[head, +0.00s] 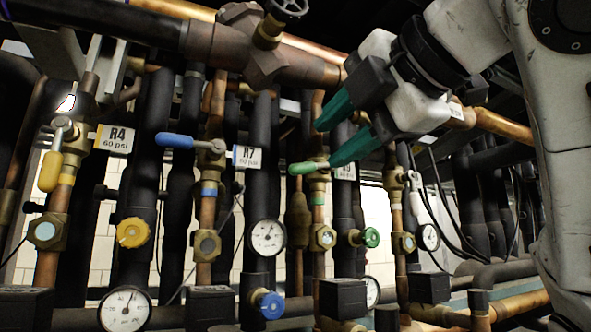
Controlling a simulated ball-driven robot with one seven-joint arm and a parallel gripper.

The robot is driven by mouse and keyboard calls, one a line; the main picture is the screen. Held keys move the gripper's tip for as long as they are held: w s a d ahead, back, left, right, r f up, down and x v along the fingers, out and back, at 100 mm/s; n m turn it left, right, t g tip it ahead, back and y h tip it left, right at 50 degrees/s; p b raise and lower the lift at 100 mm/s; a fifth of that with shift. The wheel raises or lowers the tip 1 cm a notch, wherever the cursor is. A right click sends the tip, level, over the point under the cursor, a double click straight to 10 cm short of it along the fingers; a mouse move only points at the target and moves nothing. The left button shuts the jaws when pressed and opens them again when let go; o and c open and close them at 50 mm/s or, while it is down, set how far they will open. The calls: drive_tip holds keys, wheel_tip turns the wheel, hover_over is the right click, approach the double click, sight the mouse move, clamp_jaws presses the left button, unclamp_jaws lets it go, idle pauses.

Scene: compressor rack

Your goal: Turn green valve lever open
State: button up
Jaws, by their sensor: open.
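The green valve lever (303,168) sits on a brass valve on a copper pipe, right of the picture's middle. It lies roughly level and points left from its stem. My gripper (322,142) comes in from the upper right with two green fingers. The fingers are spread apart with nothing between them. The upper fingertip is above the lever, and the lower fingertip is close to the lever's right end and partly covers the valve there. I cannot tell whether the lower finger touches it.
A blue lever (176,141) and a hanging yellow lever (51,171) are to the left. A green round knob (371,237) and a white lever (420,203) are to the right. A gauge (267,237) is below. Thick pipes (300,68) cross above.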

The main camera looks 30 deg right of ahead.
sight(303, 166)
drive_tip(key=p+x, duration=0.1)
drive_tip(key=x, duration=0.8)
clamp_jaws()
idle(0.4)
